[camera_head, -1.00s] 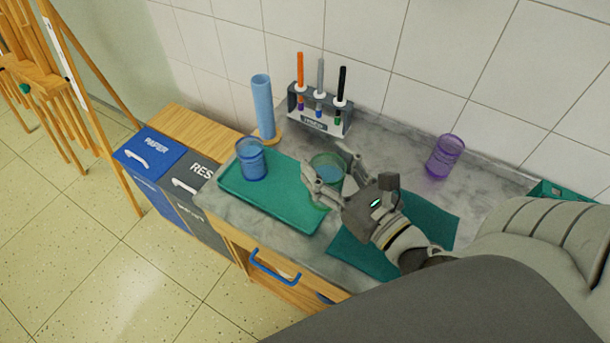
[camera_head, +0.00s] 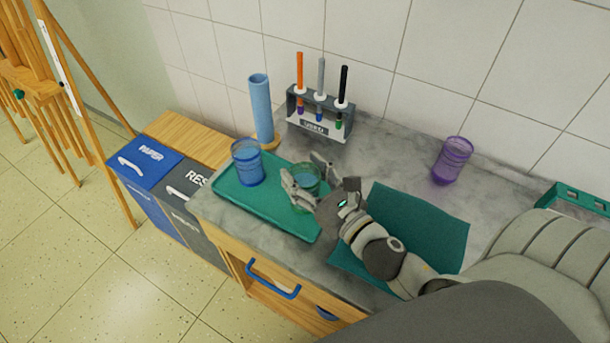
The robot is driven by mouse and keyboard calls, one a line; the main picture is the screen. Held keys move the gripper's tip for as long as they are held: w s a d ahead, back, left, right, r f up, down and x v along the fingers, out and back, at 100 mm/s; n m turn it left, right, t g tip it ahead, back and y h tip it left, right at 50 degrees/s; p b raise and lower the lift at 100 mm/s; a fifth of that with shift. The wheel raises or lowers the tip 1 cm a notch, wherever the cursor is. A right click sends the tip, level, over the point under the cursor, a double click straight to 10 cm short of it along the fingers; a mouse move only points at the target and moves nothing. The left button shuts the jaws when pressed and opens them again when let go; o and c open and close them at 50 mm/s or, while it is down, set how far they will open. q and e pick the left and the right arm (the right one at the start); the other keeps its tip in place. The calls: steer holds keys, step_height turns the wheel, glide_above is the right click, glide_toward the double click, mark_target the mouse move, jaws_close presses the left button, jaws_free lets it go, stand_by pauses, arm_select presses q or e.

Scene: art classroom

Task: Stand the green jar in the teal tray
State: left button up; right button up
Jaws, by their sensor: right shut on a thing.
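The green jar (camera_head: 306,177) is a see-through cup, upright between the fingers of my right gripper (camera_head: 307,176), which is shut on it. The jar is over the right end of the teal tray (camera_head: 262,209); I cannot tell whether its base touches the tray, as the gripper hides part of it. A blue jar (camera_head: 248,163) stands upright in the left end of the tray. My left gripper is not in view.
A marker rack (camera_head: 318,120) and a blue paper-roll stand (camera_head: 261,105) stand behind the tray. A purple jar (camera_head: 452,161) stands at the back right. A teal cloth (camera_head: 425,228) lies under my right arm. Bins (camera_head: 150,160) are left of the counter.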

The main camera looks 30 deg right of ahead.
steer(key=shift+f, duration=0.15)
steer(key=o, duration=1.1)
steer(key=shift+r, duration=0.2)
steer(key=shift+s+f, duration=0.15)
steer(key=shift+s, duration=0.1)
steer(key=s+d+b, duration=0.1)
steer(key=s+b, duration=0.2)
steer(key=s, duration=0.8)
steer(key=shift+s+d+b, duration=0.2)
steer(key=shift+d+b, duration=0.15)
steer(key=shift+b, duration=0.05)
